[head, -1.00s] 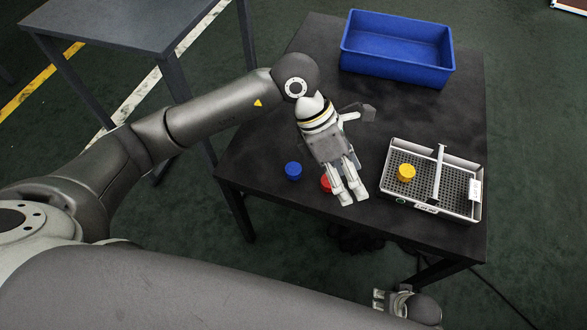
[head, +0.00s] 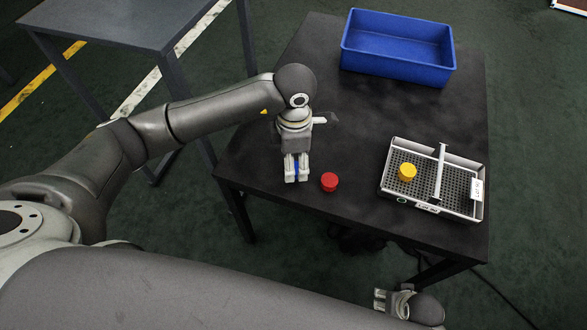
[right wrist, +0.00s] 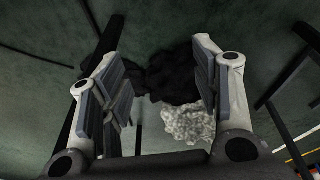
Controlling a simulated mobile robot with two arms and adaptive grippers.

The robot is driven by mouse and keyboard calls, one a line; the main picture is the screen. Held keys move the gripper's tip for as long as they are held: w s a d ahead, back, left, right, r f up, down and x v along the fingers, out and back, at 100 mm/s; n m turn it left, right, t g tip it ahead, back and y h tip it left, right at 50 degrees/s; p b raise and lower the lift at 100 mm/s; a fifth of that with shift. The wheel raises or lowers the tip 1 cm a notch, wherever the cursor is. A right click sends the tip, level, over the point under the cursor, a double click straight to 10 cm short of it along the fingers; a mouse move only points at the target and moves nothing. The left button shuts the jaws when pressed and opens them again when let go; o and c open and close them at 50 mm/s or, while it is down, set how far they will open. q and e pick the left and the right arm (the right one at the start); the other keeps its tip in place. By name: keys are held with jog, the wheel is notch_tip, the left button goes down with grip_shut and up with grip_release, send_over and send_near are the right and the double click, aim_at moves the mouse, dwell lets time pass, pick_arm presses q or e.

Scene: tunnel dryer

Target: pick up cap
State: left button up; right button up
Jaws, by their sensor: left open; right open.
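A red cap (head: 329,182) stands on the dark table, just right of my left gripper. A blue cap (head: 297,168) shows only as a strip between the fingers of my left gripper (head: 297,174), which is open over or around it; most of it is hidden. I cannot tell whether the fingers touch it. A yellow cap (head: 407,172) sits inside the perforated tray (head: 460,210), on its left side. My right gripper (head: 386,301) is low at the bottom right, off the table. In the right wrist view it (right wrist: 165,110) is open and empty.
A blue bin (head: 397,72) stands at the back of the dark table (head: 350,120). The tray has a raised handle bar (head: 440,175) across it. The table's middle is clear. Another grey table (head: 120,22) stands at the upper left.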

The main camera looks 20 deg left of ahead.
pick_arm(q)
notch_tip(320, 180, down, 4)
jog(key=shift+w+a+r, duration=0.1)
jog(key=shift+w+r, duration=0.05)
jog(key=shift+r, duration=0.1)
pick_arm(e)
jog(key=shift+w+r, duration=0.25)
jog(key=shift+r, duration=0.6)
pick_arm(q)
jog(key=c, duration=0.8)
jog(key=shift+r, duration=0.1)
jog(key=shift+c, duration=0.3)
